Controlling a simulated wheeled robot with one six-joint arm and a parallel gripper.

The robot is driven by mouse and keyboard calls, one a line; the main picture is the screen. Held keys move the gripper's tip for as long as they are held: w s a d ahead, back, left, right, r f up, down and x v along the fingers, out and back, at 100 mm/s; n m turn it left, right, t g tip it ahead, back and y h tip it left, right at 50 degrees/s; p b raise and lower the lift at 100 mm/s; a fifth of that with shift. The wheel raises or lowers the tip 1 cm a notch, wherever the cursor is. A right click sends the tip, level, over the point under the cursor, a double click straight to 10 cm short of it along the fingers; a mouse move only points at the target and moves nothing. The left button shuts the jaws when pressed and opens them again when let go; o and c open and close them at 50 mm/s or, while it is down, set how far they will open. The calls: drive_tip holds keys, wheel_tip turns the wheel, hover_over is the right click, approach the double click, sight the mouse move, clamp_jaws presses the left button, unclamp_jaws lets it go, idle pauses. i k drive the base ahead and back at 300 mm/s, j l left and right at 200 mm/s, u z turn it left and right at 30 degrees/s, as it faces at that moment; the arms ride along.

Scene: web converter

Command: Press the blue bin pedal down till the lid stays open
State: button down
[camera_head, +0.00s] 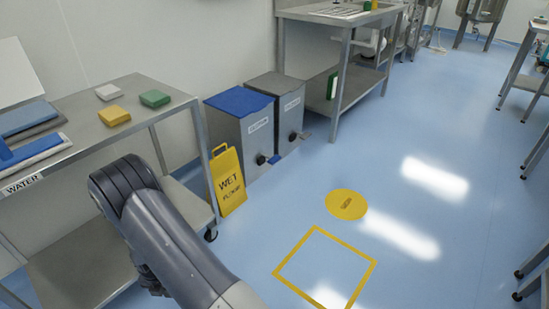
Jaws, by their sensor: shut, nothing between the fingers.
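The blue-lidded bin (229,127) stands on the floor against the wall, left of a grey-lidded bin. Its blue lid (238,101) lies flat and shut. Its pedal (274,159) sticks out low at the front, beside a black round part (260,159), and looks raised off the floor. My arm reaches in from the bottom edge at lower left, well short of the bin, and bends at the elbow. I cannot make out my gripper's fingers; the end of my arm is hidden behind the arm itself or out of the picture.
The grey-lidded bin (291,113) stands close on the right, with its own pedal (304,134). A yellow wet-floor sign (228,184) leans in front of the blue bin's left side. A steel cart (150,112) is at left. The blue floor to the right is open.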

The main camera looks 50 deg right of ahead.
sight(273, 160)
drive_tip(key=i+l+z, duration=0.1)
drive_tip(key=z, duration=0.45)
drive_tip(key=i+l+z, duration=0.3)
drive_tip(key=i+l, duration=0.4)
drive_tip(key=i+l+z, duration=0.35)
drive_tip(key=i+l, duration=0.2)
drive_tip(key=i, duration=0.15)
drive_tip(key=i+l, duration=0.4)
drive_tip(key=i, duration=0.25)
